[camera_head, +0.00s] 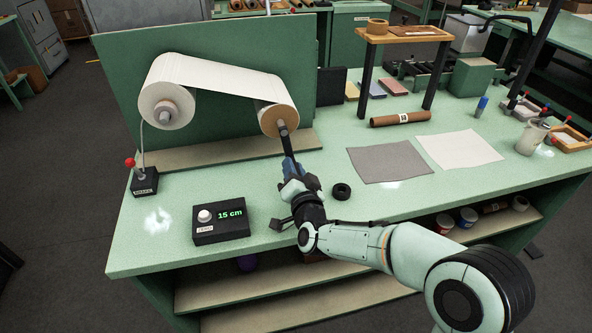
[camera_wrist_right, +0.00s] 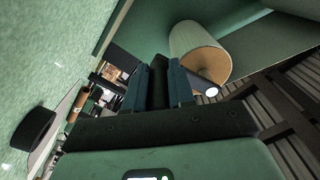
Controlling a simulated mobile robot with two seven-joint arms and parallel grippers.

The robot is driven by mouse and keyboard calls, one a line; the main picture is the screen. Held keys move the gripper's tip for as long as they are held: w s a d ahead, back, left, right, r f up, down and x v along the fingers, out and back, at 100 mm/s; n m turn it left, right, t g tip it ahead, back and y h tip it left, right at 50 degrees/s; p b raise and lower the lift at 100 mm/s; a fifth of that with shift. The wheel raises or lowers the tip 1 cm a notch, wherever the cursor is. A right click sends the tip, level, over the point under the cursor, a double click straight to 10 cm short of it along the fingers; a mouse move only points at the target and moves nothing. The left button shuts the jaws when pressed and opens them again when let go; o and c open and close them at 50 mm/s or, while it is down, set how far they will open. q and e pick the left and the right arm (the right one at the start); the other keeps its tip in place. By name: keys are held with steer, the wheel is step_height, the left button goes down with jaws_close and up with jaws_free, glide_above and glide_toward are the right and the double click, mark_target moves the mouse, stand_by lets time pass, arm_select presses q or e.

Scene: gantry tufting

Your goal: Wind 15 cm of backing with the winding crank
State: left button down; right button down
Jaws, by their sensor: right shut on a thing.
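White backing (camera_head: 228,80) runs from a large roll (camera_head: 163,105) on the left to a smaller roll (camera_head: 277,119) on the right, in front of a green panel. The winding crank (camera_head: 284,138) is a dark arm at the end face of the right roll; the roll also shows in the right wrist view (camera_wrist_right: 203,58). My right gripper (camera_head: 290,167) is shut on the crank's dark handle, which shows between the blue fingers in the right wrist view (camera_wrist_right: 158,80). A black counter box (camera_head: 221,229) with a white knob displays "15 cm". My left gripper is not in view.
A small box with a red-knobbed lever (camera_head: 145,183) stands at the left. A black ring (camera_head: 341,191) lies right of my gripper. Grey cloth (camera_head: 390,161), white cloth (camera_head: 460,149) and a brown roll (camera_head: 400,119) lie further right. The front left tabletop is mostly clear.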

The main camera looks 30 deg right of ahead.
steer(key=c, duration=1)
jaws_free()
steer(key=shift+a, duration=0.15)
steer(key=shift+o, duration=0.2)
steer(key=v, duration=1.3)
steer(key=shift+s, duration=0.2)
